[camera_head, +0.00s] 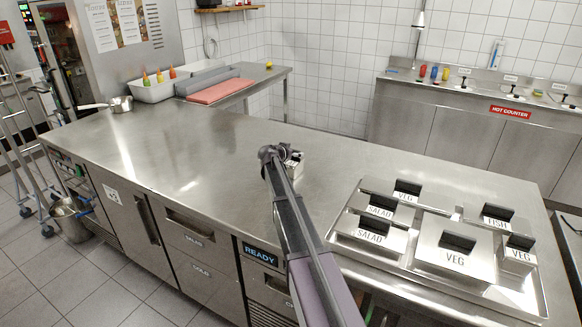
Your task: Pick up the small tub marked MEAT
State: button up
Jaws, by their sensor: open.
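I cannot find a tub marked MEAT in this view. A group of steel tubs sits in a steel tray (522,303) at the right of the counter. Their labels read VEG (404,197), SALAD (381,211), SALAD (370,236), FISH (497,223), a larger VEG (455,257) and a small VEG (520,255). Each has a dark slot or handle on top. My gripper (295,160) is over the middle of the counter, left of and behind the tubs. It is open, with its fingers partly hidden behind my wrist; I see nothing held.
The steel counter (180,150) is clear at its left and middle. A small pan (121,104) stands at its far left. Behind are a white bin with bottles (158,88) and a red board (220,91). A hot counter (470,117) runs along the back wall.

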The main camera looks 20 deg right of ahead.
jog(key=c, duration=1)
jog(key=shift+r, duration=0.2)
notch_tip(320, 180, up, 3)
jog(key=p, duration=0.3)
jog(key=shift+f, duration=0.1)
jog(key=s+a, duration=0.1)
jog(key=s, duration=0.4)
jog(key=s+a+r+p, duration=0.1)
jog(key=s+a, duration=0.1)
jog(key=s, duration=0.3)
jog(key=s+a+r+p, duration=0.1)
jog(key=s, duration=0.4)
jog(key=shift+s+a, duration=0.2)
jog(key=shift+a, duration=0.05)
jog(key=shift+f, duration=0.1)
